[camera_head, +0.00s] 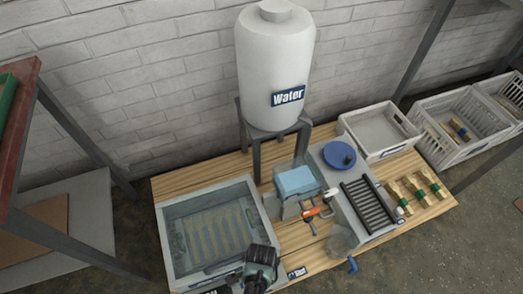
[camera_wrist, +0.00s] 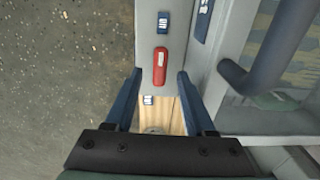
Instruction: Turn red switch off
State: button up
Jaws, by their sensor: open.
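The red switch (camera_wrist: 161,67) sits on a narrow grey panel in the wrist view. A blue "ON" label (camera_wrist: 163,22) is above it, and a small pale label (camera_wrist: 148,100) is below it. Which way the switch is set cannot be told. My gripper (camera_wrist: 159,76) is open and empty, with its two blue fingers on either side of the switch's lower end in the picture. Whether they touch the panel is unclear. In the head view my gripper (camera_head: 262,260) is at the front of the glass-topped tank (camera_head: 165,245), and the switch is not visible there.
A blue pipe-like handle (camera_wrist: 275,55) is right of the panel in the wrist view. Crates stand at right.

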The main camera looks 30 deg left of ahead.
notch_tip(320, 180, up, 10)
jog(key=p, duration=0.5)
jog(key=shift+r, duration=0.25)
